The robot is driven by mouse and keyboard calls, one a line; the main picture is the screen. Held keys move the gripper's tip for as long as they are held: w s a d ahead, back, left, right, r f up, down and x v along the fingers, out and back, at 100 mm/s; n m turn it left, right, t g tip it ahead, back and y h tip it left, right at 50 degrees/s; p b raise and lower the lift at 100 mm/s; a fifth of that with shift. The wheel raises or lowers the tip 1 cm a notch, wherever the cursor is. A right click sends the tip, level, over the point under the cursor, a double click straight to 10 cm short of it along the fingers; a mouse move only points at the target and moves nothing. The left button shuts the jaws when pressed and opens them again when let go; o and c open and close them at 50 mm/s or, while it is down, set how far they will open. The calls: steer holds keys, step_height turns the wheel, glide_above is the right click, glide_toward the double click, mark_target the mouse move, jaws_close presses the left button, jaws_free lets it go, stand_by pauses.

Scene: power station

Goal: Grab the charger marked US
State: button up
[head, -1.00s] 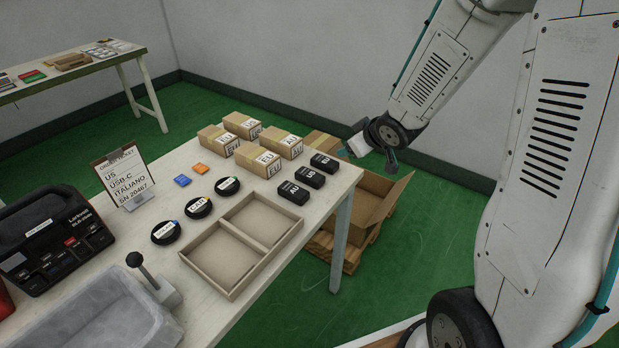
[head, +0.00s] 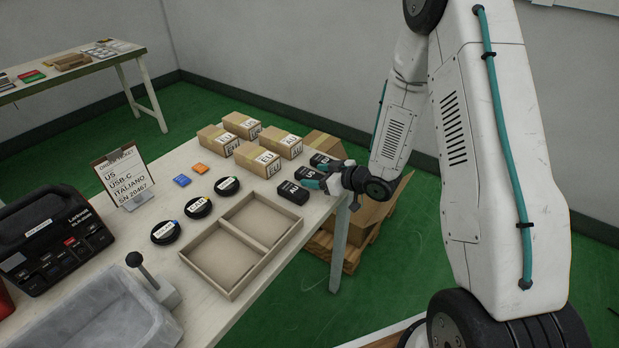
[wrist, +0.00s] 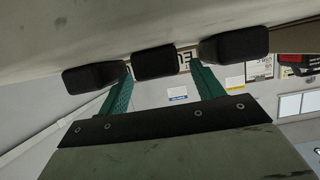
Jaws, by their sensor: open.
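Three black chargers stand in a row at the table's right edge. The near one (head: 291,193) reads AU. The middle one (head: 307,174) is partly covered by my gripper; its label, hard to read now, looked like US in the earlier head view. The far one (head: 322,160) has a label too small to be sure of. My gripper (head: 322,181) is open and low at the right side of the row. In the wrist view, the middle charger (wrist: 153,63) appears between the two teal fingers (wrist: 160,72), with another charger on each side (wrist: 92,78) (wrist: 234,45).
Several cardboard boxes (head: 241,125) stand behind the chargers. A two-compartment tray (head: 263,248) and round black coils (head: 166,232) lie to the left. A ticket stand (head: 124,175) reads US, USB-C, ITALIANO. An open carton (head: 371,218) sits beyond the table edge.

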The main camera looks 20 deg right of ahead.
mark_target(311, 174)
steer(key=x, duration=0.3)
steer(key=shift+a+f, duration=0.1)
steer(key=shift+f, duration=0.05)
steer(key=c, duration=1.2)
steer(key=shift+r, duration=0.2)
